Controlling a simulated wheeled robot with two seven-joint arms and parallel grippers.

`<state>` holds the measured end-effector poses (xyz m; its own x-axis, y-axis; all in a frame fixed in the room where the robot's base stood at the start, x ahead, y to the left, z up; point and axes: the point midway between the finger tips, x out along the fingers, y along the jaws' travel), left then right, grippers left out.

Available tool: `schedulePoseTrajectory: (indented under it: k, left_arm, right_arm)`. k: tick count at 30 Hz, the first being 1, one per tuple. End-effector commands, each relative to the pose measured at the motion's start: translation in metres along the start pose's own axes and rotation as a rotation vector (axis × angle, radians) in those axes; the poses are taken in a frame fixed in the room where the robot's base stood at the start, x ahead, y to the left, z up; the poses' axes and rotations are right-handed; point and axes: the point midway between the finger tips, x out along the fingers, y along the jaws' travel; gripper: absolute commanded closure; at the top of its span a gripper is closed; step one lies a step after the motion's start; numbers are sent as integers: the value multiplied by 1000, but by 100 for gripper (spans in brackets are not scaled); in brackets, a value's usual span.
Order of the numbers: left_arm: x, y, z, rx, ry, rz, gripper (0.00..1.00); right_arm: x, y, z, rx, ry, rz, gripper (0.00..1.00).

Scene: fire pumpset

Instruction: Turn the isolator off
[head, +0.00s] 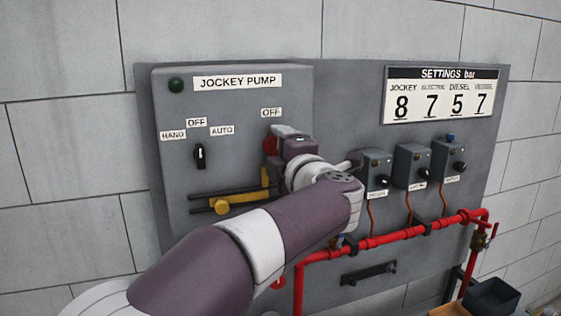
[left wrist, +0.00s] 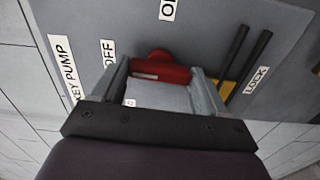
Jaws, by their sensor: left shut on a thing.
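The isolator is a red handle (head: 269,145) on the grey jockey pump panel (head: 300,90), under an OFF label (head: 271,112). My left gripper (head: 287,132) is at the handle, and its wrist hides most of it in the head view. In the left wrist view the red handle (left wrist: 160,70) lies between the two fingers of my left gripper (left wrist: 160,80), which are shut on it. An OFF label (left wrist: 108,52) is left of the handle there, and a LOCK label (left wrist: 256,80) is to the right. My right gripper is in neither view.
A black HAND/OFF/AUTO selector (head: 199,156) is left of the isolator. Dark bars with yellow parts (head: 222,206) stick out below. Small grey switch boxes (head: 412,167) and a red pipe (head: 380,239) are to the right. A settings board (head: 441,95) hangs upper right.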

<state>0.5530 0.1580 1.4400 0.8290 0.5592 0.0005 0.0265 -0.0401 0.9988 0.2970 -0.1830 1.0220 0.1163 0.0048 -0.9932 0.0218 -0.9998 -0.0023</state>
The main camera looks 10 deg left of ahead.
Motion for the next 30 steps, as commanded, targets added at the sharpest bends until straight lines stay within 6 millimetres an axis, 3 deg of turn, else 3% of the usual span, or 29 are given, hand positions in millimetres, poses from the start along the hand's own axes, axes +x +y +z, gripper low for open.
schedulePoseTrajectory:
  k: [21, 22, 23, 24, 30]
  left_arm:
    - [0, -5, 1, -61, 2, -9, 57]
    - [0, -5, 1, -61, 2, -9, 17]
    - [0, -5, 1, -60, 2, -8, 7]
    - [0, -4, 1, -61, 2, -7, 1]
    - [0, -2, 0, -62, 1, -4, 1]
  right_arm:
    - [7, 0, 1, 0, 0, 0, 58]
    - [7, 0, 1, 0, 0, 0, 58]
    - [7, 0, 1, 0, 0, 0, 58]
    - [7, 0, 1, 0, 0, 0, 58]
    - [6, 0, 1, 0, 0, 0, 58]
